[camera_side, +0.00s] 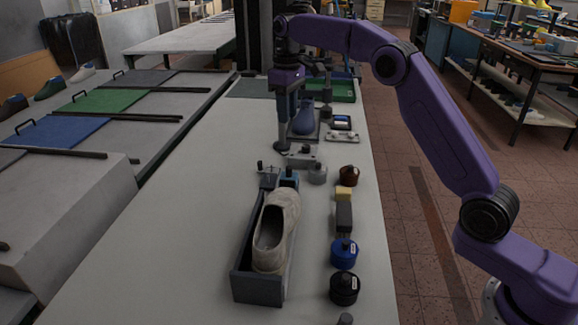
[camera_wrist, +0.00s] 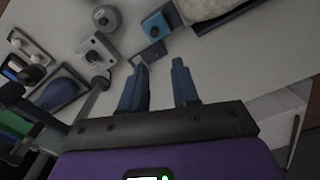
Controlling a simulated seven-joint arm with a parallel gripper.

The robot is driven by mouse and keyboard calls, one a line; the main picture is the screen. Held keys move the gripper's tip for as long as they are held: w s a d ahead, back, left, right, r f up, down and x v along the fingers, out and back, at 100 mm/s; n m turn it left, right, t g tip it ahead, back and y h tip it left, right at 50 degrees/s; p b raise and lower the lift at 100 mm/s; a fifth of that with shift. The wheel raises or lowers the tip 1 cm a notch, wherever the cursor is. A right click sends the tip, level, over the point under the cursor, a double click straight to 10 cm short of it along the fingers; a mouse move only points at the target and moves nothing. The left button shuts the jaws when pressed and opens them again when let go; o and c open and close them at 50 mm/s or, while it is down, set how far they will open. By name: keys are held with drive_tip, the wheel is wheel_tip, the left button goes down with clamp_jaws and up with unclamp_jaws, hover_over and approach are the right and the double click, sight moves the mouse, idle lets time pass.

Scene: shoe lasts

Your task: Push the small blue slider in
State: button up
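A small blue block (camera_side: 289,178), likely the slider, sits at the far end of the grey tray (camera_side: 243,255). In the wrist view the blue block (camera_wrist: 153,25) is at the top middle, ahead of my fingers; how far it is pushed in cannot be told. My gripper (camera_wrist: 160,72) is open, with its two blue-grey fingers apart and nothing seen between them. It hangs beyond the tray in the side view, apart from the block. Its fingertips are hard to make out there.
A beige shoe (camera_side: 277,225) lies in the tray. A grey knobbed cylinder (camera_side: 317,173) and a knobbed plate (camera_side: 303,156) stand close by. A blue last (camera_side: 304,118) stands farther back. Blue (camera_side: 344,254) and black (camera_side: 344,289) jars line the right. The table's left is clear.

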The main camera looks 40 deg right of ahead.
approach(289, 167)
wheel_tip(289, 167, down, 10)
drive_tip(key=shift+r, duration=0.25)
idle(0.5)
drive_tip(key=shift+a, duration=0.1)
clamp_jaws()
